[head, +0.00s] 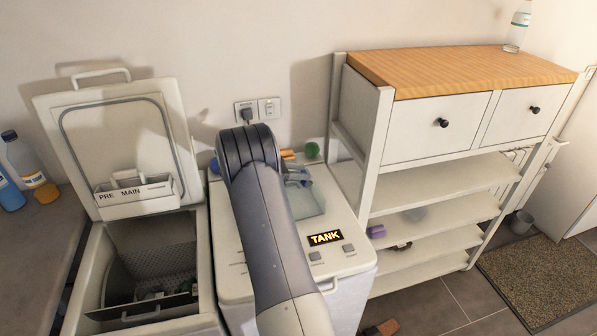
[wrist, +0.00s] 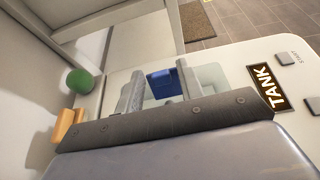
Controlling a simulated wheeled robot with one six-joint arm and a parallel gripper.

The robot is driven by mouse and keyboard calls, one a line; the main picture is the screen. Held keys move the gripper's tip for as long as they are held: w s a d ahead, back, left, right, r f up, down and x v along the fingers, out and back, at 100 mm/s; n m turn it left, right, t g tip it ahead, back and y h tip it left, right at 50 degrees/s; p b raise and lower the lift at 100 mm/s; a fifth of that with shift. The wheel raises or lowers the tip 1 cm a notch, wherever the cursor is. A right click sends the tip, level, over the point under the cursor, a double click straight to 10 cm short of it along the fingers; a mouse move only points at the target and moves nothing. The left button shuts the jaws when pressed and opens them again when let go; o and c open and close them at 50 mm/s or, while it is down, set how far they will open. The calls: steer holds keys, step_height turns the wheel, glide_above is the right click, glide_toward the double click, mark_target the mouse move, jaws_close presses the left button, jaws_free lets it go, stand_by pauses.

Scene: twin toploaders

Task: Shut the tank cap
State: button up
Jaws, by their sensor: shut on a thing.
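The white toploader on the right carries a lit TANK sign (head: 325,238), which also shows in the wrist view (wrist: 267,86). Behind the sign is a pale, see-through panel (head: 311,203), which looks like the tank cap. My gripper (head: 298,177) is over its back part, partly hidden by my arm. In the wrist view my gripper (wrist: 161,85) has its two grey fingers at the cap, with a dark blue piece (wrist: 164,84) showing between them. The fingers look closed on the cap, but the exact contact and the cap's tilt are hard to tell.
A green ball (head: 312,150) and an orange piece (head: 288,155) lie at the back of the machine top. The left toploader's lid (head: 125,135) stands open. A white shelf unit (head: 430,182) is close on the right.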

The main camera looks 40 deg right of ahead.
steer(key=shift+d+r+y, duration=0.1)
steer(key=shift+r+y, duration=0.05)
steer(key=shift+y, duration=0.15)
steer(key=shift+c, duration=0.4)
steer(key=shift+d+r+p, duration=0.1)
steer(key=shift+p, duration=0.35)
steer(key=shift+s+d+r+t+y+p, duration=0.1)
steer(key=shift+s+d+t+y+p, duration=0.2)
steer(key=shift+y+p, duration=0.2)
steer(key=shift+s+d+r+t+y+p, duration=0.1)
steer(key=shift+d+t+y+p, duration=0.1)
steer(key=shift+t+y+p, duration=0.25)
steer(key=y+p, duration=0.1)
steer(key=d+t+y+p, duration=0.1)
steer(key=shift+s+d+f+y, duration=0.1)
steer(key=shift+s+f+y, duration=0.1)
steer(key=shift+y, duration=0.15)
steer(key=y, duration=0.1)
steer(key=d+f+t+y, duration=0.1)
steer(key=t+y, duration=0.1)
steer(key=y, duration=0.1)
steer(key=shift+s+d+f, duration=0.25)
steer(key=shift+s+d, duration=0.1)
steer(key=shift+s, duration=0.05)
steer(key=shift+s+d+f+t+y, duration=0.1)
steer(key=shift+d+f+t+y, duration=0.25)
steer(key=shift+y, duration=0.4)
steer(key=shift+s+d+f+t+y, duration=0.1)
steer(key=shift+f+t+y, duration=0.25)
steer(key=shift+y, duration=0.4)
